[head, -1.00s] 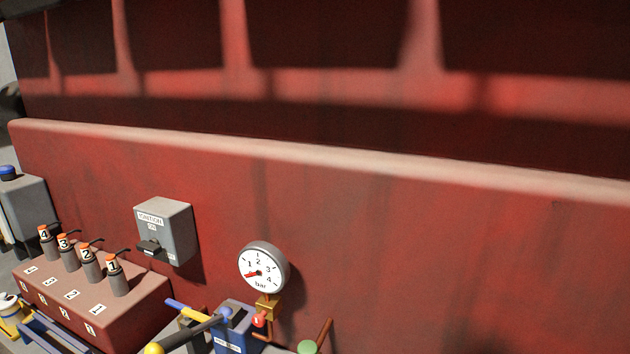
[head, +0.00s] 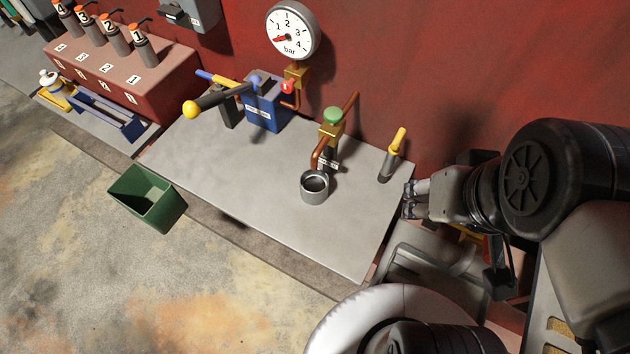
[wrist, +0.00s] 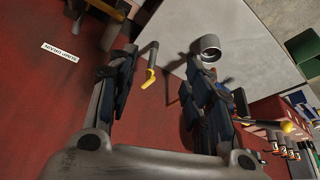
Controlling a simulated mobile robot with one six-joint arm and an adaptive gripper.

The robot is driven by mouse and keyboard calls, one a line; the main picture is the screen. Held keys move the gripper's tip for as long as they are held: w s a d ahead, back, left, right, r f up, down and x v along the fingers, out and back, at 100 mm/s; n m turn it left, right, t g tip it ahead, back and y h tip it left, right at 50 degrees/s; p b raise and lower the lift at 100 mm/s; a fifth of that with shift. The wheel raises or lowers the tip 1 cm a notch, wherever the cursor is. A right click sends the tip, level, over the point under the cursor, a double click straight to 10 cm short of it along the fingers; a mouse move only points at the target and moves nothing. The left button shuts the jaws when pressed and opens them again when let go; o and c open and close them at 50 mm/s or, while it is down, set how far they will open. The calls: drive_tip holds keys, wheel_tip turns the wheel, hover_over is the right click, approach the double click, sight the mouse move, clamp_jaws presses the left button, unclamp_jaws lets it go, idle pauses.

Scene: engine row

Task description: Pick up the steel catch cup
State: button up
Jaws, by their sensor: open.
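The steel catch cup (head: 314,190) stands upright on the grey bench plate (head: 235,188), under the end of a copper spout (head: 319,152) below a green-capped brass valve (head: 331,125). The cup also shows in the wrist view (wrist: 209,44), just past the tip of the right-hand finger. My gripper (head: 409,199) is open and empty, off the right edge of the plate, to the right of the cup. In the wrist view, its two fingers (wrist: 163,68) are spread apart.
A yellow-handled lever (head: 394,153) stands at the plate's right end, between cup and gripper; it shows between the fingers in the wrist view. A pressure gauge (head: 292,30), blue box (head: 267,105) and yellow-knobbed lever (head: 218,100) stand left. A green bin (head: 148,197) sits at the front-left.

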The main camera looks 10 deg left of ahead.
sight(320, 182)
drive_tip(key=shift+o, duration=0.5)
